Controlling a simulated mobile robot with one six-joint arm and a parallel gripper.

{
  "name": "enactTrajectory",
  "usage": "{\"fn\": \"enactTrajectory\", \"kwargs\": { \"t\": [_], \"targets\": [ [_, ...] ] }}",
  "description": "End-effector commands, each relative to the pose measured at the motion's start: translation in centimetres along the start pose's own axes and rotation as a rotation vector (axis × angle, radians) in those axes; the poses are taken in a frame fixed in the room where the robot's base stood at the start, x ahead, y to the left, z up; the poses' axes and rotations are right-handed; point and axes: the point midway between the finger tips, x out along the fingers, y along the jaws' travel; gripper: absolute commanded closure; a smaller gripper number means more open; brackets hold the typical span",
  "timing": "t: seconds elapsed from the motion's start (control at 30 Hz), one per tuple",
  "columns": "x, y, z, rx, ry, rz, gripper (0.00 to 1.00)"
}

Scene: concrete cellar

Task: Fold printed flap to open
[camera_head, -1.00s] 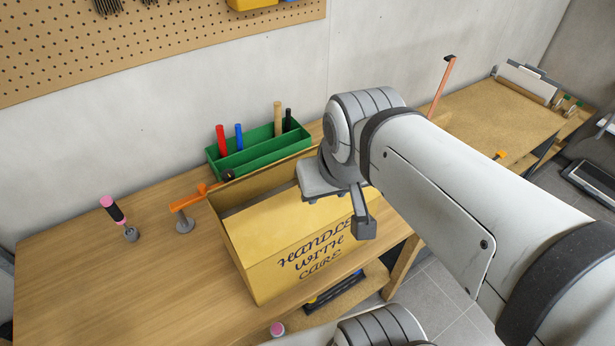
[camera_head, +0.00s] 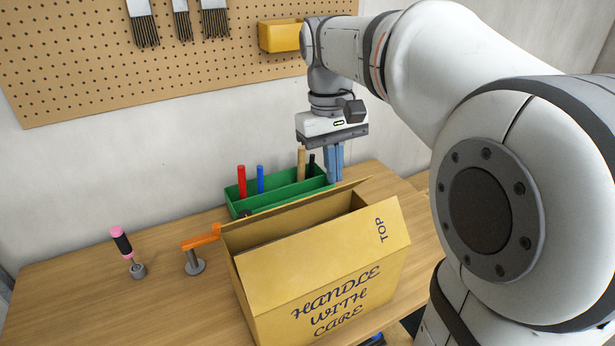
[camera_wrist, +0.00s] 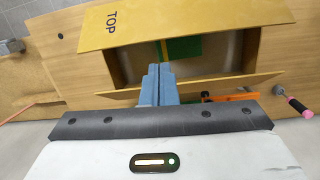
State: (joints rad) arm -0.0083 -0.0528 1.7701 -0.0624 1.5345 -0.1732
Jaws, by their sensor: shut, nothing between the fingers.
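A yellow cardboard box (camera_head: 290,325) stands on the workbench, with HANDLE WITH CARE on its front wall. Its front flap (camera_head: 320,250), printed TOP, is tilted up along the front edge. The gap behind it shows part of the inside. In the wrist view the printed flap (camera_wrist: 190,22) lies across the top, beyond the opening. The plain back flap (camera_wrist: 215,92) is on the near side. My gripper (camera_head: 335,178) is shut and empty, pointing down beyond the box's back right side. Its blue fingers (camera_wrist: 158,72) also show in the wrist view, apart from the printed flap.
A green tray (camera_head: 235,210) with several upright tools stands behind the box. An orange-topped metal post (camera_head: 194,265) and a pink-and-black handled tool (camera_head: 123,243) stand to the left. The bench (camera_head: 80,305) is clear at front left. A pegboard (camera_head: 75,75) hangs behind.

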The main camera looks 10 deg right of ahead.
Motion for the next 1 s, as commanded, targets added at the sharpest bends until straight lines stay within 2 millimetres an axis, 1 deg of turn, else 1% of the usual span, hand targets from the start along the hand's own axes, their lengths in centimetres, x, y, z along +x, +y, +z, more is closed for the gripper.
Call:
{"fn": "enactTrajectory", "kwargs": {
  "t": [0.03, 0.1, 0.23, 0.37, 0.53, 0.63, 0.77, 1.0],
  "targets": [
    [1.1, 0.3, -1.8, -0.015, -0.046, -0.003, 1.0],
    [1.3, 0.6, -3.3, -0.036, -0.106, -0.008, 1.0],
    [1.7, 1.1, -5.5, -0.063, -0.188, -0.016, 1.0],
    [1.8, 1.3, -6.5, -0.077, -0.232, -0.021, 1.0],
    [2.2, 1.4, -6.5, -0.081, -0.247, -0.024, 1.0],
    [3.4, 1.4, -6.2, -0.081, -0.248, -0.024, 1.0],
    [5.7, 1.3, -5.5, -0.08, -0.248, -0.024, 1.0],
    [10.7, 1.3, -4.3, -0.079, -0.248, -0.025, 1.0]
  ]
}}
